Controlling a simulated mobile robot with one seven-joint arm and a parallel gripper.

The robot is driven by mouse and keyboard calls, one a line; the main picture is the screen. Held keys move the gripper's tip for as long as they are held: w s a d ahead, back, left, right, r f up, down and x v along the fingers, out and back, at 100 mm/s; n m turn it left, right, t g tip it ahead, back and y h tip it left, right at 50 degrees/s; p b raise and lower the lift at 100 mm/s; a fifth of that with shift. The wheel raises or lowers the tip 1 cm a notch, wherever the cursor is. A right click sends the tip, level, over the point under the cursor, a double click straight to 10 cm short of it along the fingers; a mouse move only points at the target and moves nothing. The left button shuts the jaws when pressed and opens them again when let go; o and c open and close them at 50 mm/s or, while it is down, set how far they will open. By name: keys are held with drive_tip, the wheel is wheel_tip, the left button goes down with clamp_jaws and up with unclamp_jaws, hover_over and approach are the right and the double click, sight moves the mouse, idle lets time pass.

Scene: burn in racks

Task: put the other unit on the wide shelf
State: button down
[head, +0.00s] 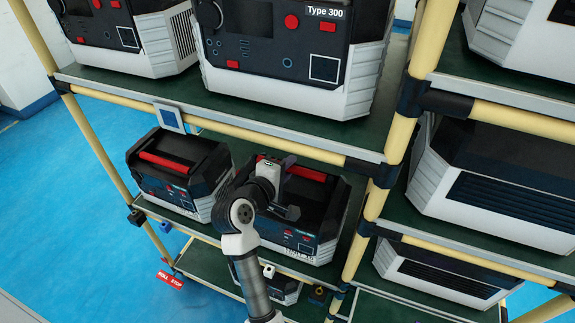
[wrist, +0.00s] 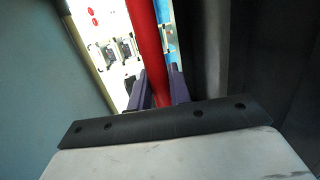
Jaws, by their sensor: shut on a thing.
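A dark unit with a red top handle (head: 306,225) sits on the middle shelf of the left rack (head: 210,233), behind my forearm. My gripper (wrist: 159,88) is shut on its red handle (wrist: 146,35); the two purple fingers lie on either side of the bar. In the head view, my wrist covers part of the unit and the fingers are mostly hidden. The other dark unit with a red handle (head: 178,172) stands to its left on the same shelf. The frames do not make clear which shelf is the wide one.
Large white and black units, one marked Type 300 (head: 290,60), fill the shelf above. A yellow rack post (head: 400,135) stands just right of the held unit. The right rack holds more big units (head: 490,185). Blue floor (head: 60,200) is open at the left.

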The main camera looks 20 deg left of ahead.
drive_tip(key=shift+r, duration=0.25)
drive_tip(key=c, duration=1.6)
unclamp_jaws()
drive_tip(key=shift+f, duration=0.25)
drive_tip(key=o, duration=0.3)
drive_tip(key=shift+s+r, duration=0.1)
drive_tip(key=b+v, duration=0.2)
drive_tip(key=v, duration=1)
drive_tip(key=shift+b, duration=0.35)
